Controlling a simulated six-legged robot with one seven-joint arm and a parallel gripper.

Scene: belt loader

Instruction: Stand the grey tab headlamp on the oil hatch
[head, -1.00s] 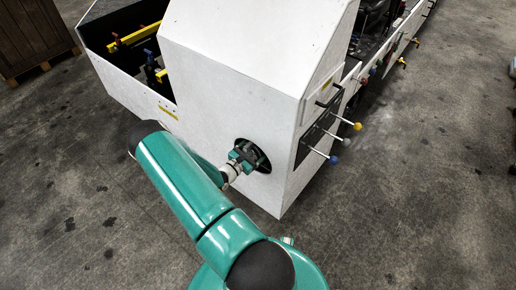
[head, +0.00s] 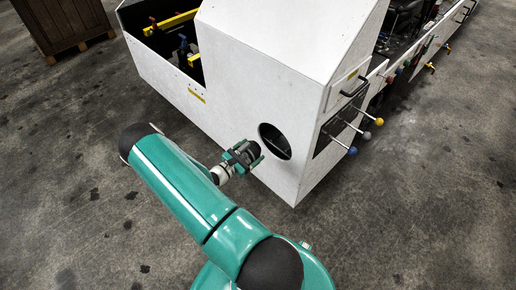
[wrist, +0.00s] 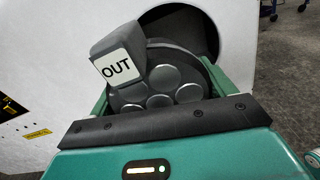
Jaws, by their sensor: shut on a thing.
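My gripper (head: 247,156) is shut on the grey tab headlamp (wrist: 160,88), out in front of the white panel. The headlamp is a dark grey round body with several round lenses and a grey block-like tab (wrist: 117,65) marked OUT. In the head view the headlamp is small and mostly hidden by the jaws. A round dark opening (head: 274,141) in the white panel is just right of my gripper; it also shows behind the headlamp in the wrist view (wrist: 205,30). I cannot pick out the oil hatch in either view.
The white loader (head: 265,65) fills the upper middle, with an open dark bay (head: 160,40) and yellow bars at left. Lever knobs (head: 379,121) stick out at its right side. A brown wooden crate (head: 65,25) stands far left. The grey floor (head: 80,150) at left is clear.

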